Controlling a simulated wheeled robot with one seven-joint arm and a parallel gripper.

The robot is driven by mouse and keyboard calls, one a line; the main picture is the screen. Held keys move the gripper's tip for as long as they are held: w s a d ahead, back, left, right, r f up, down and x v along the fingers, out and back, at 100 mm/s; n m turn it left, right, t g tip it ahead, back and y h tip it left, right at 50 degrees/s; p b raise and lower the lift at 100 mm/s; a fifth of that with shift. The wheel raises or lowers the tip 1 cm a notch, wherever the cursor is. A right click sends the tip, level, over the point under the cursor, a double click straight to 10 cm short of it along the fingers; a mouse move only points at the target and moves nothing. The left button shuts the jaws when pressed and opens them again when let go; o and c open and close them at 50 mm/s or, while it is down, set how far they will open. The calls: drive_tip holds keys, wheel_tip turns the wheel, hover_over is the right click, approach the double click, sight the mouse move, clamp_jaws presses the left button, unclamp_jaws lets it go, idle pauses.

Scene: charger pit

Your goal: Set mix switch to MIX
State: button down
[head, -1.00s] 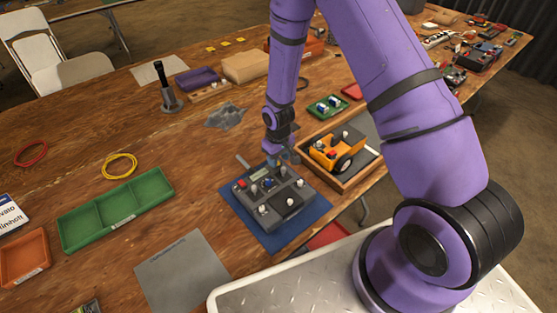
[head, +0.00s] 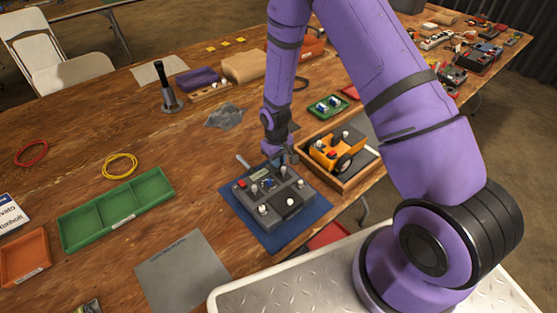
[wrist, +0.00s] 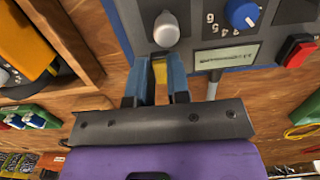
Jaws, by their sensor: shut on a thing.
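A dark grey control box (head: 245,204) sits on a blue mat (head: 266,240) on the wooden table. It carries a small display, a blue dial (wrist: 241,14), a red button (wrist: 297,50) and several grey knobs or levers. My gripper (head: 279,160) reaches down to the box's far edge. In the wrist view its blue fingers (wrist: 160,65), with a yellow patch between them, are closed at a grey rounded switch lever (wrist: 166,29). The fingers cover the lever's near side, so the exact contact is hidden. No MIX label is readable, and I cannot tell the switch's position.
A wooden tray (head: 362,184) with an orange device (head: 335,151) stands close on the right. A green divided tray (head: 117,213) and a grey mat (head: 181,270) lie to the left. My arm crosses the right side. Bare table lies left of the box.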

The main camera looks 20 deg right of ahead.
drive_tip(key=shift+w+g+h, duration=0.25)
drive_tip(key=shift+g+h, duration=0.15)
drive_tip(key=shift+g, duration=0.6)
drive_tip(key=c, duration=1.1)
unclamp_jaws()
drive_tip(key=shift+r, duration=0.15)
drive_tip(key=v, duration=1)
drive_tip(key=shift+w+r, duration=0.1)
drive_tip(key=shift+r, duration=0.2)
